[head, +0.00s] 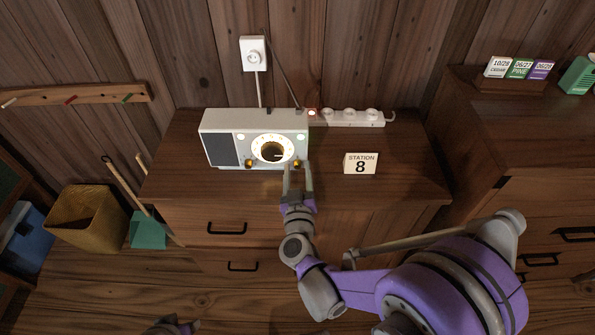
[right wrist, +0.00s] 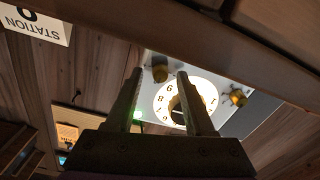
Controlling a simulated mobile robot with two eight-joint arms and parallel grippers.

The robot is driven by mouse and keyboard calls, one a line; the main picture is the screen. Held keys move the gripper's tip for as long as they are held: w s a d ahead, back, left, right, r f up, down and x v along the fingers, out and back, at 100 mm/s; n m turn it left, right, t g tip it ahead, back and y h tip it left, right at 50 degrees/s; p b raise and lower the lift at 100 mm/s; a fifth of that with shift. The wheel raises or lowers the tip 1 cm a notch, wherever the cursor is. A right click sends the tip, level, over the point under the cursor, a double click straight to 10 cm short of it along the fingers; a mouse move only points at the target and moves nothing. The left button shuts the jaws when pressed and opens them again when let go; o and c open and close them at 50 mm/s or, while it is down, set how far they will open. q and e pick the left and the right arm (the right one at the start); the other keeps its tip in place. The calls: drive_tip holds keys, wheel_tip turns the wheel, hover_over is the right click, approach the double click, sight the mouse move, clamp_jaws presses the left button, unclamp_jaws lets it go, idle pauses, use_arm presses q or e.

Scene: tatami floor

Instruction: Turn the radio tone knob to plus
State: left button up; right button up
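The left knob (head: 250,163) is clear of the gripper. My right gripper (head: 297,171) is open at the right knob (head: 297,163). In the right wrist view, which is upside down, this knob (right wrist: 160,68) shows between the open fingertips (right wrist: 159,73). I cannot tell whether they touch it. The other knob (right wrist: 238,97) is outside the fingers. Only a bit of my left arm shows at the bottom edge; its fingers are not visible.
A "STATION 8" card (head: 360,164) stands right of the radio, and in the right wrist view (right wrist: 38,24) too. A power strip (head: 347,117) lies behind it, below a wall outlet (head: 254,54). A wicker basket (head: 87,219) and a green dustpan (head: 147,231) are at the left.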

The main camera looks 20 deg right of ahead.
clamp_jaws()
drive_tip(key=shift+m, duration=0.4)
drive_tip(key=m, duration=0.3)
drive_tip(key=shift+m+b, duration=0.3)
drive_tip(key=shift+m, duration=0.1)
drive_tip(key=m, duration=0.4)
drive_tip(key=shift+f+m, duration=0.1)
drive_tip(key=shift+m, duration=0.2)
drive_tip(key=m, duration=0.4)
drive_tip(key=shift+m+h, duration=0.3)
drive_tip(key=shift+m, duration=2.1)
drive_tip(key=shift+o, duration=0.5)
unclamp_jaws()
